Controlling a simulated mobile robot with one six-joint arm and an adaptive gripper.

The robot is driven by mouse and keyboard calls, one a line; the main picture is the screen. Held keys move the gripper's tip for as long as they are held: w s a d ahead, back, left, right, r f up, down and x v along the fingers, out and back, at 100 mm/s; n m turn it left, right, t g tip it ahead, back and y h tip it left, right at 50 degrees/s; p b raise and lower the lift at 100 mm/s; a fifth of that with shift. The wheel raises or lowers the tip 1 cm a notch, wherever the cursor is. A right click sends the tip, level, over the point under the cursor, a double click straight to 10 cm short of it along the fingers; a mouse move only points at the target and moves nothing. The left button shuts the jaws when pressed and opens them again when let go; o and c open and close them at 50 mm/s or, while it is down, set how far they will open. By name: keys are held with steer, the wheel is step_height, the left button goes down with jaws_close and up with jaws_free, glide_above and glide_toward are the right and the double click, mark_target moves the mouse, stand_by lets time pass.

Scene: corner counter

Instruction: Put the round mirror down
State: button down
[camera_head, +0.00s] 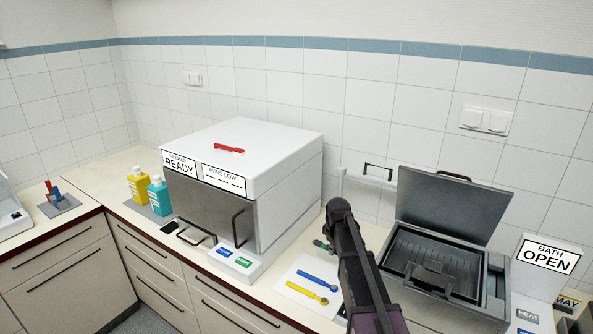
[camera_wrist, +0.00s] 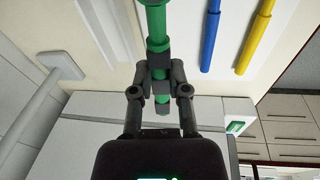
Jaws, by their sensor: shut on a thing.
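My gripper (camera_wrist: 158,78) is shut on a green handle with dark bands (camera_wrist: 155,25), presumably that of the round mirror. The handle runs up out of the top of the wrist view, and its mirror face is not in sight there. In the head view my dark arm hides most of the gripper, and a small green end (camera_head: 320,244) shows just left of it. A blue tool (camera_head: 317,277) and a yellow tool (camera_head: 307,291), each with a round end, lie side by side on a white mat (camera_head: 290,291). Whether the green handle touches anything is unclear.
A large white washer box (camera_head: 250,180) marked READY stands left of the arm, with a red tool (camera_head: 229,149) on top. An open bath (camera_head: 440,262) with raised lid (camera_head: 452,207) stands to the right. Yellow (camera_head: 138,185) and blue (camera_head: 158,194) bottles stand farther left.

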step_height(320, 180, up, 14)
steer(key=p, duration=1.3)
step_height(320, 180, down, 15)
steer(key=b, duration=1.4)
steer(key=shift+r, duration=0.15)
steer(key=shift+r, duration=0.15)
step_height(320, 180, up, 14)
steer(key=p, duration=1.4)
step_height(320, 180, down, 14)
steer(key=b, duration=1.4)
